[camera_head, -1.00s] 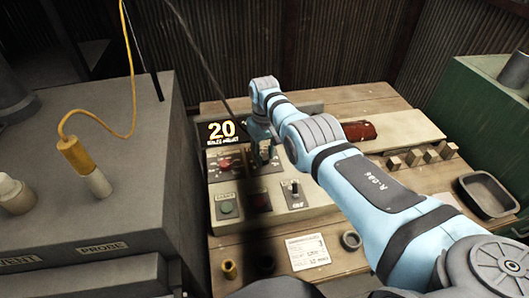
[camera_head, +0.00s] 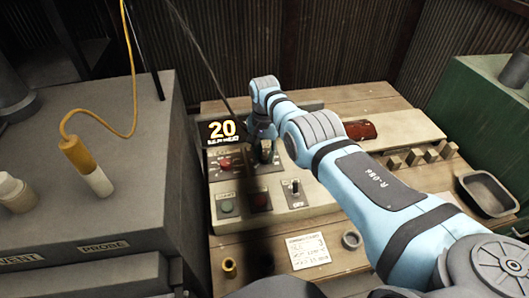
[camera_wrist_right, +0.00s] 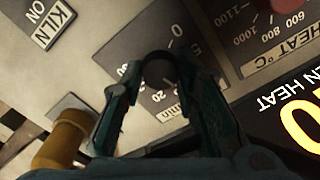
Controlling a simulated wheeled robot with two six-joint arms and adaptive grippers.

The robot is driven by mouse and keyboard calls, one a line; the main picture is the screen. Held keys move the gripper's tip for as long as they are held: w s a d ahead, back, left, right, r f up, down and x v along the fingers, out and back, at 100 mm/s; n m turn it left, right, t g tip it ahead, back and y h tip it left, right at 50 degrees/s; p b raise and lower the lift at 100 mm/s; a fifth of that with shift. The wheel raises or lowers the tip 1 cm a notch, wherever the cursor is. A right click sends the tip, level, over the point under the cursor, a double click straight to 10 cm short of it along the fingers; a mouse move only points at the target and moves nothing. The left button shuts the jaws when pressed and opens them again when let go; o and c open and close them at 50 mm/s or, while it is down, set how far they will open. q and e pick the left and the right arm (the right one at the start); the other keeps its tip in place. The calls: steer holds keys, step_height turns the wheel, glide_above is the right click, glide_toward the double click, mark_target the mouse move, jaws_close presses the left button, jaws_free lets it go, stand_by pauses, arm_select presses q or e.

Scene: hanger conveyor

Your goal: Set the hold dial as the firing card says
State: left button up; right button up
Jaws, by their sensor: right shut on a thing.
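The hold dial (camera_wrist_right: 160,72) is a dark round knob on a black scale plate marked in min, seen in the right wrist view. My right gripper (camera_head: 264,152) is at the control panel (camera_head: 294,212) in the head view. Its two fingers are shut on the dial, one on each side. The dial's pointer is hidden or too dark to read. The firing card (camera_head: 308,251) is a white sheet in front of the panel; its small print is mostly unreadable. A display (camera_head: 222,131) behind the panel shows a yellow 20. My left gripper is not in view.
A red heat knob (camera_head: 225,164) sits left of the hold dial. A green start button (camera_head: 227,206), a red button (camera_head: 260,200) and a kiln switch (camera_head: 295,187) are nearer. A grey box with a yellow-corded probe (camera_head: 84,160) stands left. A dark tray (camera_head: 489,194) lies right.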

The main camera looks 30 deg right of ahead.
mark_target(265, 155)
steer(key=shift+m, duration=1.3)
steer(key=o, duration=1.2)
steer(key=shift+w+d, duration=0.1)
steer(key=shift+c, duration=0.2)
step_height(265, 155, up, 12)
steer(key=shift+f, duration=0.1)
